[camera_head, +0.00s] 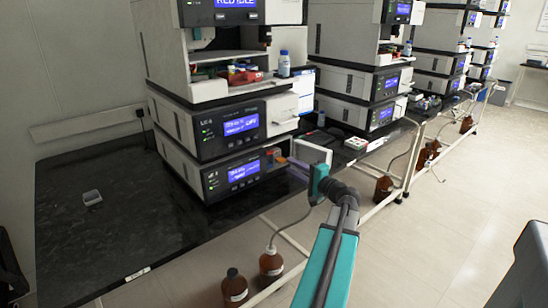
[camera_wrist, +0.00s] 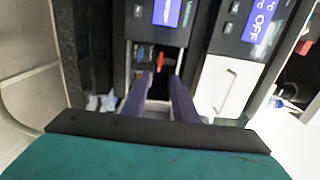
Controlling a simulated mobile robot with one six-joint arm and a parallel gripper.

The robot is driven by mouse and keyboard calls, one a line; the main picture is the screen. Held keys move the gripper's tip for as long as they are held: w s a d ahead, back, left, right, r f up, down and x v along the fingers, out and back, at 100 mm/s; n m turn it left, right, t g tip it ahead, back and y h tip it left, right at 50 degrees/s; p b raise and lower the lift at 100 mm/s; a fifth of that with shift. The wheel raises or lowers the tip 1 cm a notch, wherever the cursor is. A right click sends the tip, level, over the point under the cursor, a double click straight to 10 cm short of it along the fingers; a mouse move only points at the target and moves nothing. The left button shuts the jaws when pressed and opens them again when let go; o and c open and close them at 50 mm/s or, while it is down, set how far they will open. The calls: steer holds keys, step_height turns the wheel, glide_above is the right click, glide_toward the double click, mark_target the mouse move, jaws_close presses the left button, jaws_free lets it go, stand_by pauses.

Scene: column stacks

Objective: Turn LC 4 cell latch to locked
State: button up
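The stack labelled LC-4 (camera_head: 230,127) stands at the front of the bench in the head view. Its lowest unit (camera_head: 235,175) has a small recessed bay at its right front corner. In the wrist view the bay (camera_wrist: 142,56) holds a small red piece (camera_wrist: 164,62), which looks like the cell latch; its setting is too small to read. My gripper (camera_wrist: 162,80) has its two purple fingers apart, pointing at the bay, with the red piece just beyond the gap between the tips. Nothing shows between the fingers. In the head view my gripper (camera_head: 298,168) is beside the lowest unit's right front.
An open white door panel (camera_head: 312,152) stands right of the bay, above the bench edge. Brown bottles (camera_head: 271,262) stand on the floor below a white rail (camera_head: 290,240).

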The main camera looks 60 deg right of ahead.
mark_target(270, 154)
steer(key=x, duration=1.1)
steer(key=shift+w+d+p, duration=0.1)
steer(key=shift+w+p, duration=0.05)
steer(key=shift+p, duration=0.2)
jaws_close()
